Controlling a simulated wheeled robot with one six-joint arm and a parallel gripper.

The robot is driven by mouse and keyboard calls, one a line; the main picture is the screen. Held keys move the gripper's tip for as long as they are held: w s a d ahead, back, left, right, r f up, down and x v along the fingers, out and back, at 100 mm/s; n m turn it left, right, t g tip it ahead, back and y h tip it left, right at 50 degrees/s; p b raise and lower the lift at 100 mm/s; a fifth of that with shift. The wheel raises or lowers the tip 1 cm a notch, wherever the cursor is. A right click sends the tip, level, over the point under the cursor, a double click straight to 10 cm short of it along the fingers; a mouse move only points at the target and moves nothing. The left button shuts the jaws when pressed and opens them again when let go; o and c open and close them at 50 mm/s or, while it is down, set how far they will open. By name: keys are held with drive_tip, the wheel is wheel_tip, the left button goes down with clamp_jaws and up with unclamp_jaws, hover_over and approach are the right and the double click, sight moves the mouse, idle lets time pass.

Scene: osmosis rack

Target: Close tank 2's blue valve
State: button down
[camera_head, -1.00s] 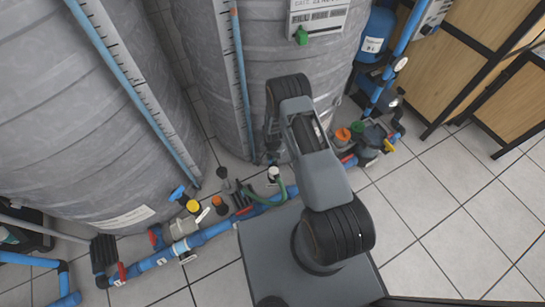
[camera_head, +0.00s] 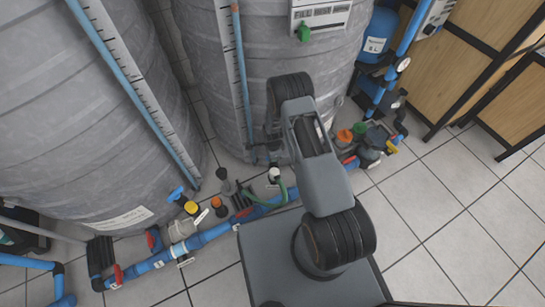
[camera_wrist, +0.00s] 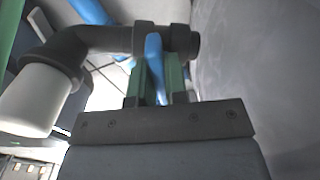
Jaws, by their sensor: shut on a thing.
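A blue valve handle (camera_wrist: 154,52) stands between the two green fingers of my gripper (camera_wrist: 155,82) in the wrist view. My gripper is shut on it. The handle sits at a dark grey pipe fitting (camera_wrist: 110,40) beside a grey tank wall. In the head view, my gripper (camera_head: 268,148) is low at the front of the middle tank (camera_head: 285,60), and my arm hides most of the valve there. Another blue valve handle (camera_head: 176,193) shows at the foot of the left tank (camera_head: 80,100). I cannot read tank numbers.
A blue pipe (camera_head: 215,235) with red handles runs along the floor before the tanks. A green hose (camera_head: 283,192) and a white-capped fitting (camera_head: 274,174) are close to my gripper. Orange and green caps (camera_head: 345,135) lie to the right. The tiled floor (camera_head: 460,210) at right is clear.

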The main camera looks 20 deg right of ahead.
drive_tip(key=shift+m, duration=0.7)
drive_tip(key=shift+d, duration=0.1)
drive_tip(key=c, duration=1.1)
unclamp_jaws()
drive_tip(key=shift+c, duration=0.2)
wheel_tip(320, 180, up, 14)
drive_tip(key=p, duration=0.5)
drive_tip(key=shift+f, duration=0.1)
